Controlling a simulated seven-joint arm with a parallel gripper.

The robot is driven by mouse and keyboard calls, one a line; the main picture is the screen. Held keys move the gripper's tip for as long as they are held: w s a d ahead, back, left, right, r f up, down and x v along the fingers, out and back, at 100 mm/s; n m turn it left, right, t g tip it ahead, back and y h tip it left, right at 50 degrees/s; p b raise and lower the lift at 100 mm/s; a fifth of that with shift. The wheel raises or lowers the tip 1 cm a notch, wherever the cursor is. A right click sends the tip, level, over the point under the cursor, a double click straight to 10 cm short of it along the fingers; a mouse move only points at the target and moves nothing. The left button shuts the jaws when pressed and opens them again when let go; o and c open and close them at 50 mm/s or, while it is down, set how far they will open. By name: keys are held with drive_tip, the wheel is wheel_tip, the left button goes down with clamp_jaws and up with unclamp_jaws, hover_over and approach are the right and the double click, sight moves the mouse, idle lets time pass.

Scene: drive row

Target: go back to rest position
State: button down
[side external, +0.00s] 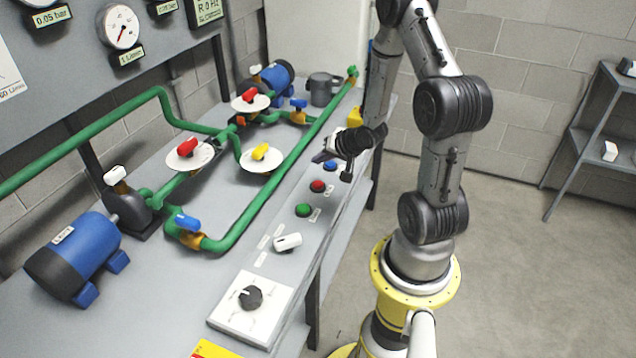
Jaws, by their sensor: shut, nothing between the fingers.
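My gripper (328,155) is at the end of my arm, above the far part of the bench's control strip. It is small in this view; the fingers look closed, with nothing seen between them. It is close to the blue button (330,166), and I cannot tell whether it touches anything. The red button (318,186) and the green button (304,210) lie nearer along the strip. My arm rises from a yellow base ring at the right of the bench and bends over toward the strip.
Green pipes (270,185) with coloured valve handles run along the bench. A blue motor (75,255) stands at the near left. A white lever (287,242) and black rotary knob (250,297) are at the front. The floor (530,270) right of my base is clear; a shelf (590,140) stands behind.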

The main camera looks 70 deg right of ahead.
drive_tip(key=shift+w+a, duration=0.1)
drive_tip(key=shift+w, duration=0.05)
drive_tip(key=w+a+r+n+t, duration=0.2)
drive_tip(key=w+a+r, duration=0.3)
drive_tip(key=r, duration=0.4)
drive_tip(key=w+a+r+n+t, duration=0.25)
drive_tip(key=w+a+r, duration=0.2)
drive_tip(key=r, duration=0.35)
drive_tip(key=s+a+r+n+y, duration=0.1)
drive_tip(key=s+a+r+n, duration=0.35)
drive_tip(key=a+r, duration=0.55)
drive_tip(key=s+a+f+n+g+y, duration=0.1)
drive_tip(key=s+a+f+n+g, duration=0.1)
drive_tip(key=s, duration=0.7)
drive_tip(key=s+a+f+n+g+y, duration=0.1)
drive_tip(key=s+a+g, duration=0.3)
drive_tip(key=s, duration=0.6)
drive_tip(key=shift+a+f+n+g+y, duration=0.25)
drive_tip(key=shift+f+n+g+y, duration=0.15)
drive_tip(key=shift+f+n+g, duration=0.4)
